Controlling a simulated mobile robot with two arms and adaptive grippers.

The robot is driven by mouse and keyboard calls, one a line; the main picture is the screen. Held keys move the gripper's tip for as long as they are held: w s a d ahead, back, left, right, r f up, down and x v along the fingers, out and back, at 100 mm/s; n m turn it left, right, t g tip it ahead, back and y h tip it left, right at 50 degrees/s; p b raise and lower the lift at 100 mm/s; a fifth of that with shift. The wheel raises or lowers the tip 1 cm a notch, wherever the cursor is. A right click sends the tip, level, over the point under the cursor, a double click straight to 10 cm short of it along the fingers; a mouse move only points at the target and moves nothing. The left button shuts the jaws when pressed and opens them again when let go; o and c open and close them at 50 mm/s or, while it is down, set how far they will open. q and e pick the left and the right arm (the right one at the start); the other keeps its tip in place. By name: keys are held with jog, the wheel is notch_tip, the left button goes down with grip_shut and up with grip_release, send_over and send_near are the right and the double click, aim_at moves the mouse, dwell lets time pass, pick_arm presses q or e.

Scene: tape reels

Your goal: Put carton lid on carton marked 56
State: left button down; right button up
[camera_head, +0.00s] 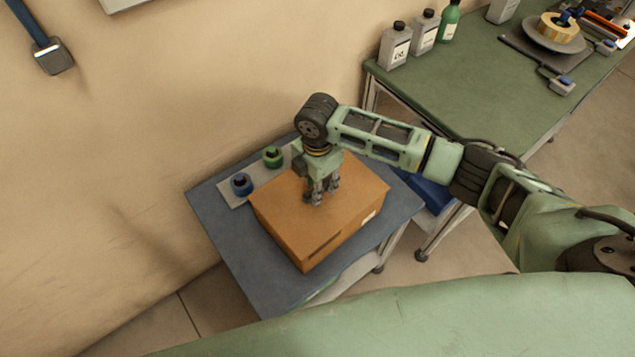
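An orange-brown carton (290,230) stands on a small grey-blue table. Its top looks closed and flat; I cannot make out a separate lid from the carton body. A dark strip shows on its front side and a small white label on its right side; no number is readable. My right gripper (321,196) comes in from the right and points down at the middle of the carton top, with its fingertips at or just above the surface. The fingers look close together, but whether they grip anything is hidden. My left gripper is not in view.
The small table (240,265) has free room around the carton. A grey tray behind the carton holds a blue reel (241,184) and a green reel (273,157). A green-topped workbench (470,100) at upper right carries several bottles and a tape reel (557,27). A wall is at left.

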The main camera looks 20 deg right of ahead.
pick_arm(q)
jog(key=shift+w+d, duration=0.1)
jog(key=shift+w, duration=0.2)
pick_arm(e)
notch_tip(320, 180, up, 12)
dwell(0.4)
dwell(0.7)
